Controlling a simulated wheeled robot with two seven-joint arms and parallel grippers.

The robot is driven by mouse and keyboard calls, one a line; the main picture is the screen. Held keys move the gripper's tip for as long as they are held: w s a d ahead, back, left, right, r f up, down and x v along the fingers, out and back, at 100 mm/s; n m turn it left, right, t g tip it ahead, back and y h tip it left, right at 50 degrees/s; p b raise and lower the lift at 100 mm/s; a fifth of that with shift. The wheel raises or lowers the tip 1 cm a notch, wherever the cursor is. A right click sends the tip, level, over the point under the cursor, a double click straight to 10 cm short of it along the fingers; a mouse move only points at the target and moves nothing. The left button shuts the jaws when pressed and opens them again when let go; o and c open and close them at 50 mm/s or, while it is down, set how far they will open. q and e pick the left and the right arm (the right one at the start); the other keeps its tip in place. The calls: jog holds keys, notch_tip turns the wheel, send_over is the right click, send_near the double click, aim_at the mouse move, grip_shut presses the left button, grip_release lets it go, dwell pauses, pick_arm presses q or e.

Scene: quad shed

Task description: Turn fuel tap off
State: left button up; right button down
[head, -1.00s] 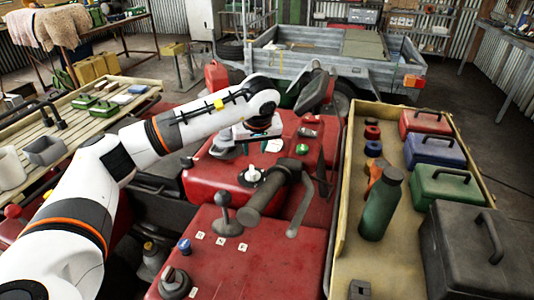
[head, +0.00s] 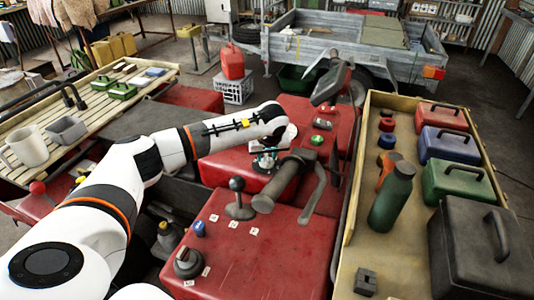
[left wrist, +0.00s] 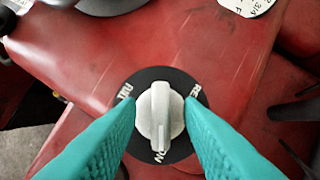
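The fuel tap is a pale grey knob (left wrist: 160,115) on a round black plate (left wrist: 186,88) set in a red panel, seen in the left wrist view. The knob's bar stands roughly upright in that view, its lower end toward the ON label. RES is at the upper right; the upper-left label is hard to read. My left gripper (left wrist: 158,112) is open, with one teal finger on each side of the knob and gaps between. In the head view my left gripper (head: 266,158) is over the tap, mostly hiding it. My right gripper is not in view.
Close to the left gripper are the dark handlebar grip and lever (head: 283,182) and a black ball-topped lever (head: 238,198). A key switch (head: 187,262) sits nearer on the red body. A wooden tray (head: 410,270) with toolboxes and a green bottle (head: 392,198) is at right.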

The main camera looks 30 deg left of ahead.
pick_arm(q)
grip_shut()
